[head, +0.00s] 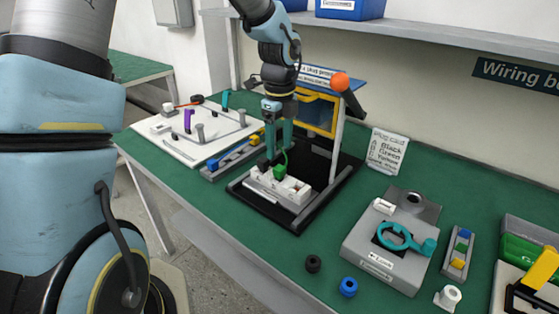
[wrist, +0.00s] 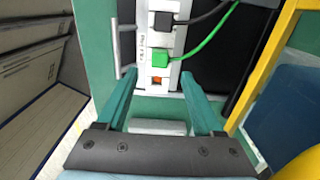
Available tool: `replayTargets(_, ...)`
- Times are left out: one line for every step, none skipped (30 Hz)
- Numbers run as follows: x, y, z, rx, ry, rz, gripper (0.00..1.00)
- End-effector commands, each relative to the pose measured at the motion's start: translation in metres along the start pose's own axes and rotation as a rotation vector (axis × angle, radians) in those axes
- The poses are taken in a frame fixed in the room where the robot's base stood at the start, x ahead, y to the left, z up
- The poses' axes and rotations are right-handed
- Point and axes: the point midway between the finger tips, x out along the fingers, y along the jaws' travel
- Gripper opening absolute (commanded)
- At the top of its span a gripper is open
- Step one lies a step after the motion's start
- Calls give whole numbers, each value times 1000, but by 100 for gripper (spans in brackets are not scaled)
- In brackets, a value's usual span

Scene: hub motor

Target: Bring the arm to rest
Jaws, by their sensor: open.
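My gripper (head: 279,149) hangs fingers-down over the white connector block (head: 293,192) on the black fixture. In the wrist view my gripper (wrist: 157,98) has its two teal fingers apart, with nothing held between them. The white block (wrist: 144,38) runs up from between the fingertips. A green plug (wrist: 160,59) with a green wire sits in the block, just beyond the fingertips. The green plug also shows in the head view (head: 280,172), below the fingers. A black plug (wrist: 161,21) with a dark cable sits farther along, and an orange-red spot (wrist: 158,82) shows nearer the fingers.
A yellow frame (head: 319,113) and a lever with an orange ball (head: 340,82) stand close right of the gripper. A white pegboard (head: 196,131) lies left. A grey box with a teal clamp (head: 397,237) stands right. A shelf (head: 420,35) runs above.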

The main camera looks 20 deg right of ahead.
Motion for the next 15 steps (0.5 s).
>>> replayTargets(-9,0,1,-1,-2,-4,69)
replayTargets(-14,0,1,-1,-2,-4,69)
replayTargets(-20,0,1,-2,-2,-3,69)
replayTargets(-24,-1,1,-2,-1,-3,69)
replayTargets(-28,-1,1,-2,-1,-3,69)
replayTargets(-32,0,1,-1,-1,-2,69)
replayTargets(-34,0,0,0,-1,-1,69)
replayTargets(-36,0,0,0,-1,-1,69)
replayTargets(-39,0,0,0,-1,0,69)
replayTargets(-40,0,0,0,-1,0,69)
replayTargets(-41,0,0,0,0,1,69)
replayTargets(-42,0,0,0,0,1,69)
replayTargets(-42,0,0,0,0,1,69)
replayTargets(-42,0,0,0,0,1,69)
replayTargets(-42,0,0,0,0,1,69)
